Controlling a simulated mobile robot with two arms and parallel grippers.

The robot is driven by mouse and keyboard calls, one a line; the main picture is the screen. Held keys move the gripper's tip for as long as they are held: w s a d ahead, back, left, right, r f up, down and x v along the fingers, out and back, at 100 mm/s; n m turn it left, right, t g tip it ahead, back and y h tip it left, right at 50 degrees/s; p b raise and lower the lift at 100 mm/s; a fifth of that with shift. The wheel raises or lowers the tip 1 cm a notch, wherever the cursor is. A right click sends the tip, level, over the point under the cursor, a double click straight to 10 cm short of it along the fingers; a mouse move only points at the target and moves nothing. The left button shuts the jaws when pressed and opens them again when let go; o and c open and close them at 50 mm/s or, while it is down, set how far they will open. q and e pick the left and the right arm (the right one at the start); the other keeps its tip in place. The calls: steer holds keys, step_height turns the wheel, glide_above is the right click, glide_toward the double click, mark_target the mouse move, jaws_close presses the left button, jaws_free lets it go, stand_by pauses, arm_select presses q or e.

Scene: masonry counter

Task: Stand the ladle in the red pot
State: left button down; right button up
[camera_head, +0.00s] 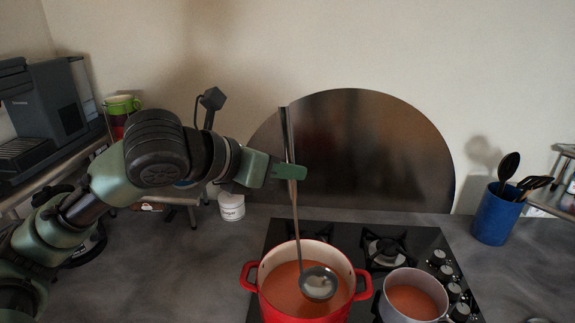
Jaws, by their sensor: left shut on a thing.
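The red pot (305,317) stands on the black hob at the bottom middle, with reddish soup inside. The ladle (297,225) is held upright, slightly tilted, with its handle rising above the pot. Its round metal bowl (319,283) shows over the soup inside the pot's outline; I cannot tell whether it touches the soup or the pot. My left gripper (290,171) is shut on the ladle's handle, well above the pot rim. My right gripper is not in view.
A smaller pale pot (436,287) with similar soup stands to the right of the red pot on the hob (436,236). A blue utensil holder (495,216) stands at the right. A white tub (231,207) and a dark coffee machine (50,105) are on the left.

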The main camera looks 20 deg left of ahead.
arm_select(q)
step_height(320, 180, down, 2)
steer(key=shift+w+f+b, duration=0.1)
steer(key=shift+b, duration=0.4)
steer(key=shift+f+b, duration=1.15)
steer(key=shift+f, duration=0.85)
steer(key=c, duration=1.3)
jaws_free()
steer(key=b+v, duration=0.1)
steer(key=v, duration=0.6)
steer(key=shift+s+a+r, duration=0.1)
steer(key=shift+s+r, duration=0.05)
steer(key=shift+s, duration=0.25)
